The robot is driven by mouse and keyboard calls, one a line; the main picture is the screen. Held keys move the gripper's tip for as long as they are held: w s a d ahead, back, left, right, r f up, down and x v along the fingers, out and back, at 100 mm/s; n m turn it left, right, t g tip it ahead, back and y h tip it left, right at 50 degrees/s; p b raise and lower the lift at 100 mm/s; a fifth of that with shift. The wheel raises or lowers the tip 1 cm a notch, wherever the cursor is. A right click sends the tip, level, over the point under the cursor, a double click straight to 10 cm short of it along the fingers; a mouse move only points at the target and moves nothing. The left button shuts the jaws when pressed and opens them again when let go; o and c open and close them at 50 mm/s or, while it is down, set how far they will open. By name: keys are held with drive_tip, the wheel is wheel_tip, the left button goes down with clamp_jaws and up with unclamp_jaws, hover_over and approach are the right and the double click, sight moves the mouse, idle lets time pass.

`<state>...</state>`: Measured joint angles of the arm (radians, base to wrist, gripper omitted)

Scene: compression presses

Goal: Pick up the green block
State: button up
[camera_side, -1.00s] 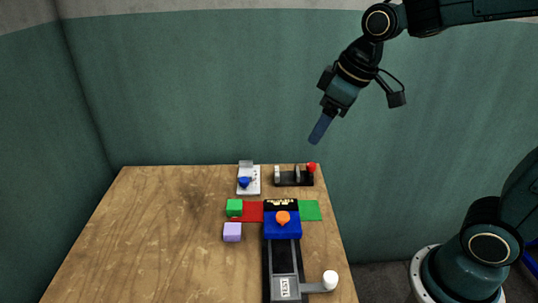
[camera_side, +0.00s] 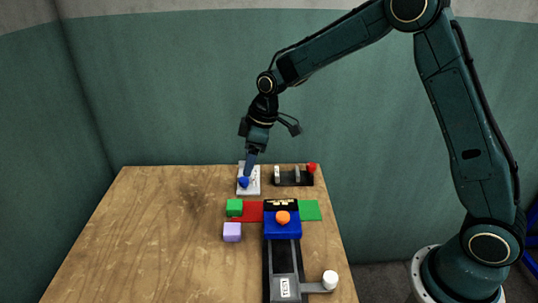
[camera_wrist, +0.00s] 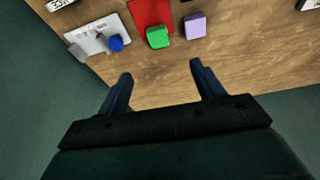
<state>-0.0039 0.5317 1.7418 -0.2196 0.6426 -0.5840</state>
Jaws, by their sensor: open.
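The green block (camera_side: 235,208) sits on the wooden table at the left end of the red patch (camera_side: 252,211). In the wrist view the green block (camera_wrist: 157,37) lies beyond the fingertips, at the near end of the red patch (camera_wrist: 150,14). My gripper (camera_side: 249,174) is above the back of the table, in front of the white device in the side view. In the wrist view my gripper (camera_wrist: 161,70) has its fingers wide apart with nothing between them.
A lavender block (camera_side: 232,232) stands close to the green block. A white device with a blue knob (camera_side: 244,182) is at the back. A black device with a red knob (camera_side: 311,167) and a blue press with an orange knob (camera_side: 283,218) stand right. The table's left side is clear.

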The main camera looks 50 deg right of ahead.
drive_tip(key=f, duration=0.1)
drive_tip(key=w+f, duration=0.1)
drive_tip(key=f, duration=0.1)
drive_tip(key=shift+w+a+n, duration=0.2)
drive_tip(key=shift+w+n, duration=0.1)
hover_over(234, 204)
drive_tip(key=s+d, duration=0.1)
drive_tip(key=shift+s+d+f, duration=0.1)
drive_tip(key=shift+f, duration=1.95)
drive_tip(key=shift+s+f, duration=0.1)
drive_tip(key=shift+f, duration=1.95)
drive_tip(key=shift+f, duration=0.15)
drive_tip(key=shift+x, duration=2.45)
drive_tip(key=c, duration=1)
